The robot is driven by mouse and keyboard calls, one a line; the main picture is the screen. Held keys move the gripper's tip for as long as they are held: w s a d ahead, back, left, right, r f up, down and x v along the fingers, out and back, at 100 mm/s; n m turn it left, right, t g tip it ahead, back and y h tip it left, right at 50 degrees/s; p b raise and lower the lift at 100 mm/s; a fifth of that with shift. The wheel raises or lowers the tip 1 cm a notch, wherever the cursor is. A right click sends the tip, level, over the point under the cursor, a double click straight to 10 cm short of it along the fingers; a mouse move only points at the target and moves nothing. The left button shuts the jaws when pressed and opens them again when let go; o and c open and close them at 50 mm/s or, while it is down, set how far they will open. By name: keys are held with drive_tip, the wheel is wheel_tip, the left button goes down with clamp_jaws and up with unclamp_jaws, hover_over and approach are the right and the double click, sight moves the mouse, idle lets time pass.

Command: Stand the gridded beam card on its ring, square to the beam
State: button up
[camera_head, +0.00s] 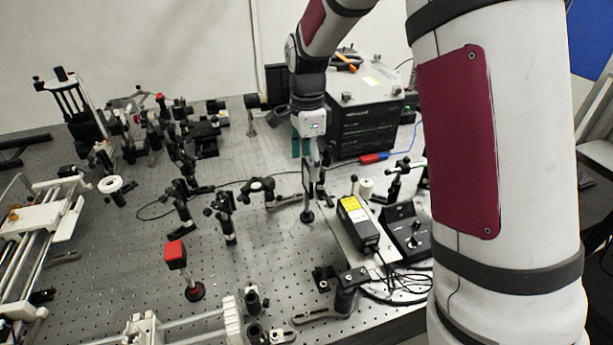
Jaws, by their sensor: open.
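My gripper (314,180) points straight down at the middle of the bench, in front of the dark instrument box. Its jaws are open. A narrow pale upright piece (306,183), possibly the beam card, shows edge-on at the fingers, above a small round black base (307,216). I cannot make out a grid on it, nor whether the fingers touch it. No marked ring can be told under the base, and the card's angle to the beam cannot be judged.
A yellow-labelled black box (357,222) and a black controller (407,236) stand close on the right. Optic mounts (222,214) stand on the left. A red-topped post (176,255) stands at front left. Bare perforated bench (272,255) lies in front of my gripper.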

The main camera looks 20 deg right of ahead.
wheel_tip(320, 180, up, 6)
drive_tip(key=shift+b, duration=0.35)
drive_tip(key=s+r+n+t, duration=0.2)
drive_tip(key=s+r+n, duration=0.65)
drive_tip(key=s, duration=0.35)
drive_tip(key=s+n+t, duration=0.3)
drive_tip(key=s+n, duration=0.6)
drive_tip(key=s, duration=0.6)
drive_tip(key=shift+s+f, duration=0.2)
drive_tip(key=shift+f, duration=0.1)
drive_tip(key=shift+d+n, duration=0.1)
drive_tip(key=shift+n, duration=0.15)
